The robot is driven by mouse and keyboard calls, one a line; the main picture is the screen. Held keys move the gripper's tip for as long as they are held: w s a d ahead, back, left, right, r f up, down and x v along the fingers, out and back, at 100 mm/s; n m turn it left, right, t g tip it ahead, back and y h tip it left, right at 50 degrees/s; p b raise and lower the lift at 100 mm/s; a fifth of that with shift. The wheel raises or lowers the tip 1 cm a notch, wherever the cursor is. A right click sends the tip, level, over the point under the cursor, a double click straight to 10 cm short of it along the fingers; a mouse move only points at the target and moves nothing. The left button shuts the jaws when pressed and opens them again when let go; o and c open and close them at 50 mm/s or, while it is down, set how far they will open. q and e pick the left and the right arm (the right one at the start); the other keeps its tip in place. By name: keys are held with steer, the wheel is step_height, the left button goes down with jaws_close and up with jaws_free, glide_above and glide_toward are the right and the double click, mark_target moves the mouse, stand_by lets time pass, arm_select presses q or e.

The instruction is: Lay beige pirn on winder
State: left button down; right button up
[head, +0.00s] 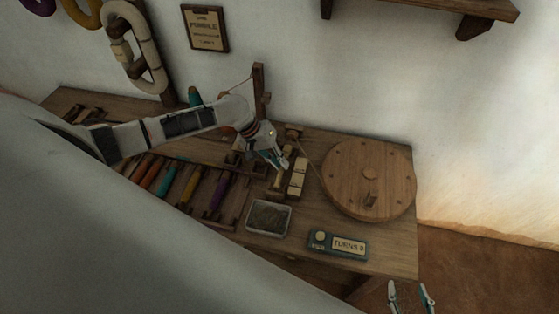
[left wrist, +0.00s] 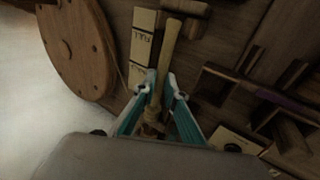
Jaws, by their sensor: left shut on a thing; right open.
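My left gripper (head: 283,162) is over the bench at the winder, beside the big round wooden wheel (head: 369,170). In the left wrist view the fingers (left wrist: 164,82) are shut on the beige pirn (left wrist: 170,48). The pirn is a slim tapered stick, and its far end is close to a dark wooden block (left wrist: 187,7). I cannot tell whether it touches that block. The pirn shows only partly below the fingers in the head view (head: 279,179). My right gripper (head: 412,298) is open and empty at the bottom right, low beside the bench.
A pale block marked FULL (left wrist: 142,45) lies beside the pirn. Several coloured pirns, including a purple one (head: 217,193), lie in a rack to the left. A grey tray (head: 268,217) and a small labelled box (head: 338,243) are near the front edge.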

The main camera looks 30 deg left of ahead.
stand_by(0.3)
arm_select(q)
steer(key=c, duration=2)
jaws_free()
steer(key=shift+c, duration=0.2)
steer(key=shift+o, duration=0.3)
steer(key=o, duration=0.3)
steer(key=shift+r, duration=0.1)
